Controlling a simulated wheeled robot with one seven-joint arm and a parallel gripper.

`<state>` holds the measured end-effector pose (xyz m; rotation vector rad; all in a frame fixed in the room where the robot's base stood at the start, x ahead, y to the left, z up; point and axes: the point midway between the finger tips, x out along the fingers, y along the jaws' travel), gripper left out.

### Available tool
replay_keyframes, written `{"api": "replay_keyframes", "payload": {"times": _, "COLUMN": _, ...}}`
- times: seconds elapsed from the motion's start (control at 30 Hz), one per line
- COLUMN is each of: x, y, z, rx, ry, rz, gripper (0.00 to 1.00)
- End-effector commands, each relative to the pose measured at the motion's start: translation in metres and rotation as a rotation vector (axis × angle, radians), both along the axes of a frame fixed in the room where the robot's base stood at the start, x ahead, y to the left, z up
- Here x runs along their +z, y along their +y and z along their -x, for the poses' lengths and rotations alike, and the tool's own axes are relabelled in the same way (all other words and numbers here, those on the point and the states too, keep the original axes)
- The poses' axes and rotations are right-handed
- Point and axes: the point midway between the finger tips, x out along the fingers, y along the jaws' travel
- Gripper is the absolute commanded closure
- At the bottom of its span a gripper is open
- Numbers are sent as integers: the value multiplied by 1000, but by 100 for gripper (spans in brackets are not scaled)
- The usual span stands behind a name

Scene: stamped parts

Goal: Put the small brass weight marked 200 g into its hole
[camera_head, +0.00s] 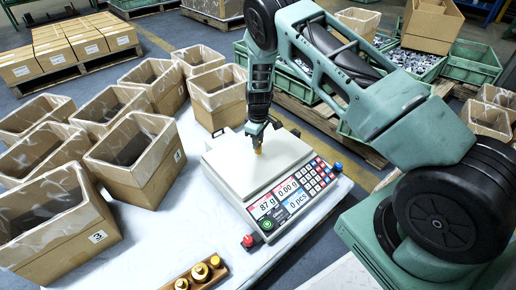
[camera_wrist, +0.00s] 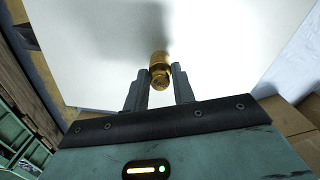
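My gripper (camera_head: 258,146) is over the pan of the white scale (camera_head: 236,172). Its two fingers (camera_wrist: 160,82) are closed against the sides of a small brass weight (camera_wrist: 159,72). The weight (camera_head: 258,151) also shows below the fingertips in the head view. I cannot tell whether it touches the pan, and no marking on it is legible. A wooden weight block (camera_head: 194,284) stands at the table's front edge, cut off by the frame. Several brass weights (camera_head: 200,271) sit in it. Its empty holes cannot be made out.
The scale's panel (camera_head: 290,198) shows 87 g, 0.00 and 0 pcs. A red button (camera_head: 248,241) is at its front corner. Several open cardboard boxes (camera_head: 137,160) fill the table's left side. White tabletop (camera_head: 185,225) is clear between the boxes, scale and block.

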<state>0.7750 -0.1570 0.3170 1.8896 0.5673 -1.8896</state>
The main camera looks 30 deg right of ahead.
Motion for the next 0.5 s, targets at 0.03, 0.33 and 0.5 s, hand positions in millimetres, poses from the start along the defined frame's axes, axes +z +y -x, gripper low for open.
{"api": "replay_keyframes", "payload": {"times": 0.03, "x": 0, "y": 0, "z": 0, "rx": 0, "ry": 0, "rz": 0, "gripper": 100}}
{"api": "replay_keyframes", "payload": {"times": 0.33, "x": 4, "y": 0, "z": 0, "rx": 0, "ry": -1, "rz": -1, "gripper": 100}}
{"api": "replay_keyframes", "payload": {"times": 0.5, "x": 28, "y": 0, "z": -1, "rx": 0, "ry": -3, "rz": -1, "gripper": 100}}
